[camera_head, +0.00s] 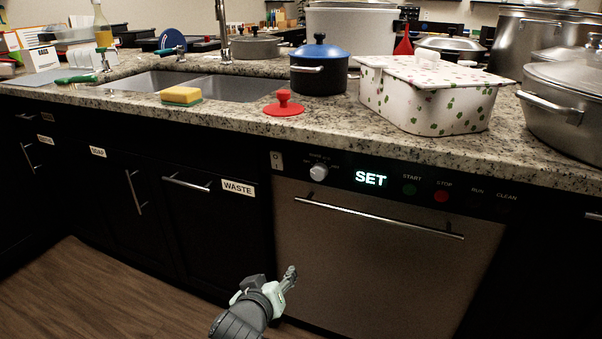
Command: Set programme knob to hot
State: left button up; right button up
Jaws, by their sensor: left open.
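The programme knob (318,172) is a small pale round knob at the left of the dishwasher's black control strip. Small markings around it are too small to read. To its right are a lit display reading SET (370,178), a green START button (409,190) and a red STOP button (441,196). The steel dishwasher door (375,265) below is closed, with a bar handle (380,218). My left gripper (290,276) is in front of the door's lower left, well below the knob and apart from it. It holds nothing that I can see. My right gripper is not in view.
The granite counter edge (420,153) overhangs the control strip. On it stand a white floral box (425,100), a blue-lidded pot (320,75), a red lid (284,108), a sponge (181,95) and a large steel pot (565,105). The space before the dishwasher is clear.

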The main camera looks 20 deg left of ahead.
aim_at(317, 174)
pick_arm(q)
jog(key=w+d+r+n+t, duration=0.2)
jog(key=w+r+n+t, duration=0.15)
jog(key=r, duration=0.55)
jog(key=w+d+r+n+t, duration=0.2)
jog(key=w+d+r+t, duration=0.15)
jog(key=r, duration=0.65)
jog(key=shift+g+h, duration=0.4)
jog(key=w, duration=0.2)
jog(key=w+a, duration=0.1)
jog(key=w, duration=0.1)
jog(key=w+p, duration=0.1)
jog(key=w, duration=0.1)
jog(key=shift+w+a+f, duration=0.2)
jog(key=shift+w+f, duration=0.05)
jog(key=shift+w+a, duration=0.1)
jog(key=shift+w, duration=0.55)
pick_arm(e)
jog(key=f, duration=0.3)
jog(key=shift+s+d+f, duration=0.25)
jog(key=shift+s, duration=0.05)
pick_arm(q)
jog(key=c, duration=1.2)
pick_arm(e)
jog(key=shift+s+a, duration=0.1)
